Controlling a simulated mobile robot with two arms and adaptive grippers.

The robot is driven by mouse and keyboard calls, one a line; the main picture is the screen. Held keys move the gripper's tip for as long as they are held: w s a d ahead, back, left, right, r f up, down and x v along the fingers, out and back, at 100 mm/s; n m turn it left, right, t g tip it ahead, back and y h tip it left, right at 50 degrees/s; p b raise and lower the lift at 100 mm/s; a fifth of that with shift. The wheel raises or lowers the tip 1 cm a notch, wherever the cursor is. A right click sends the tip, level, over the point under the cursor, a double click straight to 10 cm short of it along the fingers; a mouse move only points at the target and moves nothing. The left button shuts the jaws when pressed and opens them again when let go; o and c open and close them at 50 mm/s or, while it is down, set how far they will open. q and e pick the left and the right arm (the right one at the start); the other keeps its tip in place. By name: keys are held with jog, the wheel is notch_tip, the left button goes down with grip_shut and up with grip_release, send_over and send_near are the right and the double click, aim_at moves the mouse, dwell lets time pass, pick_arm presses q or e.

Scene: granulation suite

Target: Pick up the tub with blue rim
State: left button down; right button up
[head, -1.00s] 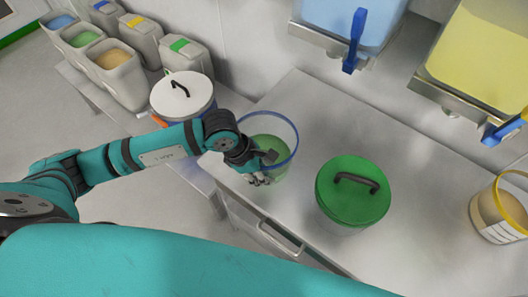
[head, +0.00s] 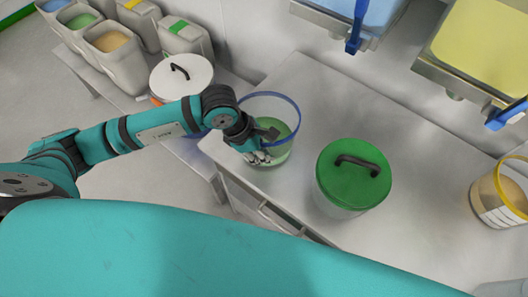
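The tub with the blue rim (head: 284,112) is clear-walled, holds green material and stands upright near the left end of the grey counter. My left gripper (head: 264,146) is at the tub's near-left side. One dark finger shows over the tub's opening, and the other finger parts sit lower, at the near wall. The fingers overlap the wall in the picture, but I cannot tell whether they are closed on it. My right gripper is not in view.
A green-lidded tub (head: 352,172) stands close by to the right. A yellow-rimmed tub (head: 500,197) is at far right. Hoppers with blue valves (head: 354,32) hang over the back. A white-lidded tub (head: 180,77) and several bins stand on a lower bench left.

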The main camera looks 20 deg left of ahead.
pick_arm(q)
notch_tip(320, 180, up, 2)
jog(key=shift+r+b, duration=0.15)
jog(key=shift+b, duration=0.3)
jog(key=s+r+p, duration=0.1)
jog(key=s+p, duration=0.4)
jog(key=s, duration=1.1)
jog(key=shift+r, duration=0.25)
jog(key=shift+s+d, duration=0.1)
